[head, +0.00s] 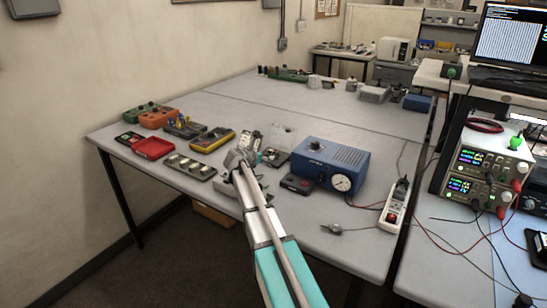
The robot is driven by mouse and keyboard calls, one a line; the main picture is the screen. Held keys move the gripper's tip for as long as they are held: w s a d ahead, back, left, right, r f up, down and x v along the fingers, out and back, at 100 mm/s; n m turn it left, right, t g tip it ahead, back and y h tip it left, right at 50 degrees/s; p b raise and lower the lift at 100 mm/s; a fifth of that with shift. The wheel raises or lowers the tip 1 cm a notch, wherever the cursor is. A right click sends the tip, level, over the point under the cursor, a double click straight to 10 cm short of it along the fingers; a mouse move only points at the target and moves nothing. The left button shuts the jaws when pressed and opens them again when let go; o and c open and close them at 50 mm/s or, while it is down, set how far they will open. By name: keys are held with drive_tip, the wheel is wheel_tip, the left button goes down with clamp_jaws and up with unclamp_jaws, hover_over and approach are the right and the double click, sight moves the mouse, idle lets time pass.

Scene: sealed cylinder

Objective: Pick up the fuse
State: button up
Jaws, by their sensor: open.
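My gripper (240,158) is over the near part of the grey workbench (300,116), at the end of my grey and teal arm. It is small here and its fingertips are hard to make out; it is open. I cannot pick out the fuse: it is too small to tell or hidden, possibly behind my gripper or arm. A metal tray with several shallow compartments (190,167) lies just left of my gripper. A small dark case (273,157) is just to its right, partly beside the blue box.
A blue box with a gauge (331,163) stands right of my gripper, with a power strip (396,205) beyond. A yellow-rimmed device (212,140), a red tray (153,148) and an orange box (159,118) are at the left. The bench's middle is mostly clear.

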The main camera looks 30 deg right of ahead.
sight(271, 153)
drive_tip(key=shift+w+d+f, duration=0.1)
drive_tip(key=shift+w+d, duration=0.05)
drive_tip(key=shift+d, duration=0.1)
drive_tip(key=shift+d, duration=0.1)
drive_tip(key=shift+b+x, duration=0.9)
drive_tip(key=shift+x, duration=1.65)
drive_tip(key=shift+c, duration=0.3)
drive_tip(key=c, duration=1)
